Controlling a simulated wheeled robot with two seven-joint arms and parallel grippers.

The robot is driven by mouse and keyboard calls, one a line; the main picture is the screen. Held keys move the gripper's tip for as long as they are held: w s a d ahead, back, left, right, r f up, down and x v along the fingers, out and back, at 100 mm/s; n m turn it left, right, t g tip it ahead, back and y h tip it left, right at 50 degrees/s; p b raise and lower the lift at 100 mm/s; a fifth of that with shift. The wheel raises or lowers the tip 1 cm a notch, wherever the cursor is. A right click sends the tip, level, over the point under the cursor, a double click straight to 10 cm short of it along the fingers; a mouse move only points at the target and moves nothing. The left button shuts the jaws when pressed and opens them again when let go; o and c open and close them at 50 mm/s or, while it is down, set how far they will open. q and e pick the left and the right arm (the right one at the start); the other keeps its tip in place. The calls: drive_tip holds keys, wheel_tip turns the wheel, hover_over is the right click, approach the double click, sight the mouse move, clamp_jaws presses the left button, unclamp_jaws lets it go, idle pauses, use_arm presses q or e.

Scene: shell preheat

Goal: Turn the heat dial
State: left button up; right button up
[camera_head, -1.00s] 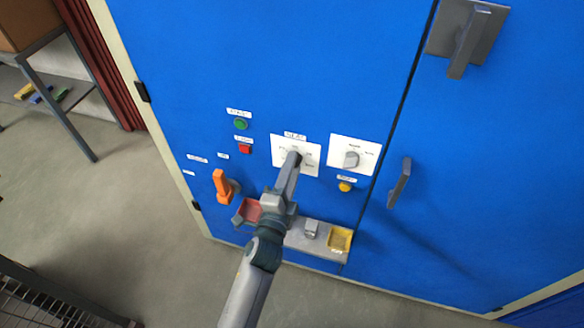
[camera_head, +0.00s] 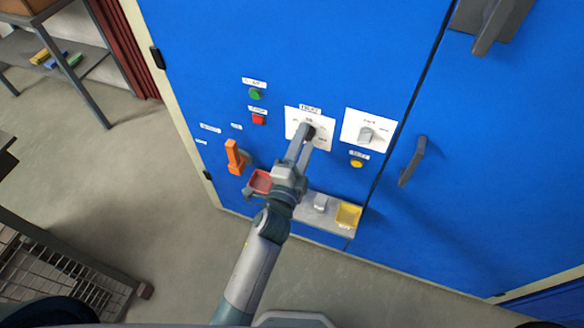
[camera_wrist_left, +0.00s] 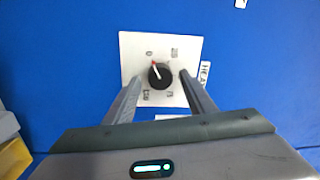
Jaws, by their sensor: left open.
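The heat dial (camera_wrist_left: 160,75) is a round black knob with a red pointer on a white plate (camera_wrist_left: 135,45) marked HEAT, on the blue cabinet front. The pointer leans up and left, near the 0 mark. In the head view the same plate (camera_head: 294,116) is partly covered by my left gripper (camera_head: 305,135). In the left wrist view my left gripper (camera_wrist_left: 160,76) is open, with one finger on each side of the dial. A gap seems to show between fingers and knob; I cannot tell if either touches. My right gripper is not in view.
A second plate with a grey knob (camera_head: 366,134) sits to the right.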

use_arm(q)
drive_tip(key=b+v, duration=0.4)
drive_tip(key=v, duration=1.3)
drive_tip(key=shift+b, duration=0.35)
drive_tip(key=shift+f, duration=0.15)
